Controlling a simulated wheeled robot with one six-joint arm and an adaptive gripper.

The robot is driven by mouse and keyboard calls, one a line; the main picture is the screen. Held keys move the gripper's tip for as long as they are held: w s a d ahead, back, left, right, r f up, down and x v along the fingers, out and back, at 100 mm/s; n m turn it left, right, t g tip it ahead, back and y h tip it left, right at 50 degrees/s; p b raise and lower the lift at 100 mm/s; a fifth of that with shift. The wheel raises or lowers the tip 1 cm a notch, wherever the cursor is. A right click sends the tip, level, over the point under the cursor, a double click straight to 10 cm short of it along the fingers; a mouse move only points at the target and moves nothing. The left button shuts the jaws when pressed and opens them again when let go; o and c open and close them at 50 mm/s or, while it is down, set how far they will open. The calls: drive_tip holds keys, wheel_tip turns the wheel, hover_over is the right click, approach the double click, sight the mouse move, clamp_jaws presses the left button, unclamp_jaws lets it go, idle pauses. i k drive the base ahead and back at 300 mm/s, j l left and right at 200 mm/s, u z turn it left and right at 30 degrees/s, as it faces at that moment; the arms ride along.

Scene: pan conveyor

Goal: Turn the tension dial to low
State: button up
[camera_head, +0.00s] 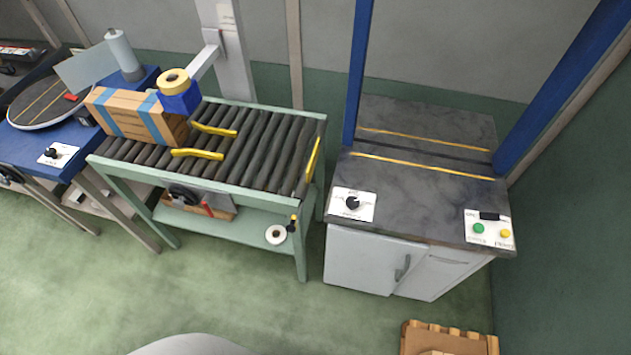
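A black dial (352,202) sits on a white label plate at the front left of the dark grey machine top (420,205). A second black dial (54,153) sits on a white plate on the blue bench (22,143) at the far left. The lettering around both dials is too small to read, so I cannot tell which is the tension dial or where either points. My gripper is not in view.
A green roller conveyor (262,150) with a strapped carton (135,113) stands left of the machine. A panel (490,231) with green and yellow buttons is at the machine's front right. Blue posts rise at its sides. A wooden pallet (447,340) lies in front. Green floor is clear at lower left.

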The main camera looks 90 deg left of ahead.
sight(352, 202)
drive_tip(key=u, duration=1.8)
drive_tip(key=k+l+u, duration=0.15)
drive_tip(key=k+l, duration=0.2)
drive_tip(key=k, duration=0.15)
